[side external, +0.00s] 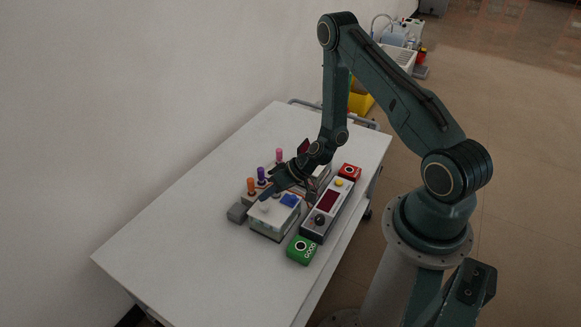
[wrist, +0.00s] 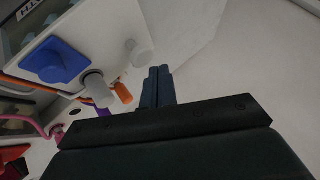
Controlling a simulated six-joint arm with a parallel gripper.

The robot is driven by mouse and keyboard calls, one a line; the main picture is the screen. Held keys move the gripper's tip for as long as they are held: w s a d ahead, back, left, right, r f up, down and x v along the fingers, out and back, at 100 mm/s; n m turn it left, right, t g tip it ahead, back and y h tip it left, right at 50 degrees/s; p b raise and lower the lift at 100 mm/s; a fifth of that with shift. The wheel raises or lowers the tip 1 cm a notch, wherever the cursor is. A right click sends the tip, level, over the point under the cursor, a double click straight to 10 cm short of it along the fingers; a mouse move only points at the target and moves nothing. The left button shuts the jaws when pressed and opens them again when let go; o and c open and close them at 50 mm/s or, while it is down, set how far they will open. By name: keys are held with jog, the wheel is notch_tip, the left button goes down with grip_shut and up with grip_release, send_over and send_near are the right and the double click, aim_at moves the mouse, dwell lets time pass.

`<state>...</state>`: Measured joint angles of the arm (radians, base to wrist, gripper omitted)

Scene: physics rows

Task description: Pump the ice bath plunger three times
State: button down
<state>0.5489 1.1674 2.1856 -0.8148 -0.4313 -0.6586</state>
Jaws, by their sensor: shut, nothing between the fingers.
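The ice bath is a white box (side external: 273,220) on the table, with a blue block (side external: 289,200) on its top. In the wrist view, the blue block (wrist: 56,61) and part of an upside-down label (wrist: 34,8) show on the box. A short grey cylinder (wrist: 97,88) and a paler cylinder (wrist: 139,52) stand near the block; I cannot tell which is the plunger. My gripper (side external: 266,194) is over the far-left side of the box. In the wrist view my gripper (wrist: 158,74) is shut and empty, to the right of the cylinders; contact cannot be told.
Orange (side external: 251,186), purple (side external: 261,174) and pink (side external: 279,155) handled items stand behind the box. A console (side external: 327,210) with a dark red display lies to the right, between a green block (side external: 301,250) and a red block (side external: 349,172). The table's near left (side external: 170,255) is clear.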

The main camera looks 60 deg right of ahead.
aim_at(268, 203)
jog(key=shift+r, duration=0.1)
jog(key=shift+r, duration=2.4)
jog(key=shift+r, duration=0.1)
dwell(1.1)
notch_tip(268, 203, up, 4)
jog(key=shift+f, duration=0.2)
jog(key=shift+f, duration=0.15)
dwell(0.4)
jog(key=shift+f, duration=4.25)
jog(key=shift+f, duration=0.2)
